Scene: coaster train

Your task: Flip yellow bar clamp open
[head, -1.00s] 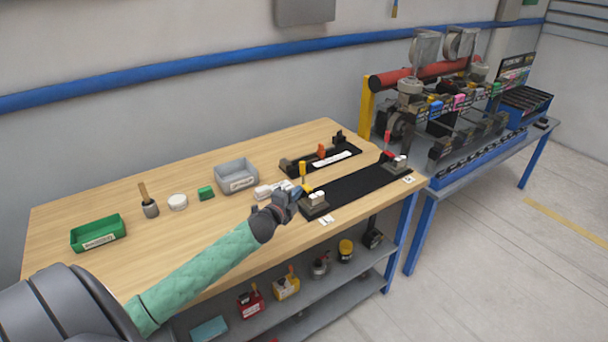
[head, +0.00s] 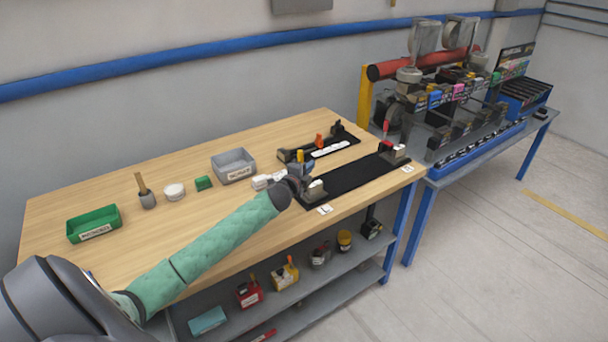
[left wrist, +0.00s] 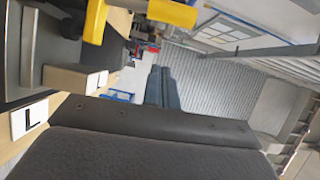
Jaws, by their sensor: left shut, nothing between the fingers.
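The yellow bar clamp (head: 300,156) is at the left end of the black fixture strip (head: 350,177). Its yellow handle stands up just behind my left gripper, which hides its lower part. In the left wrist view the yellow handle (left wrist: 170,12) is large at the top left, with a crossbar and a post. My left gripper (head: 301,171) is shut and empty, close beside the clamp. Its two blue-grey fingers (left wrist: 161,82) lie together in the left wrist view, below and apart from the yellow bar there. My right gripper is in neither view.
A red-handled clamp (head: 386,131) stands at the strip's far end. Behind is another black fixture with an orange handle (head: 319,140). White pieces (head: 264,181), a grey bin (head: 233,165) and a green bin (head: 93,223) are on the table. An "L" label (left wrist: 29,119) lies near the clamp.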

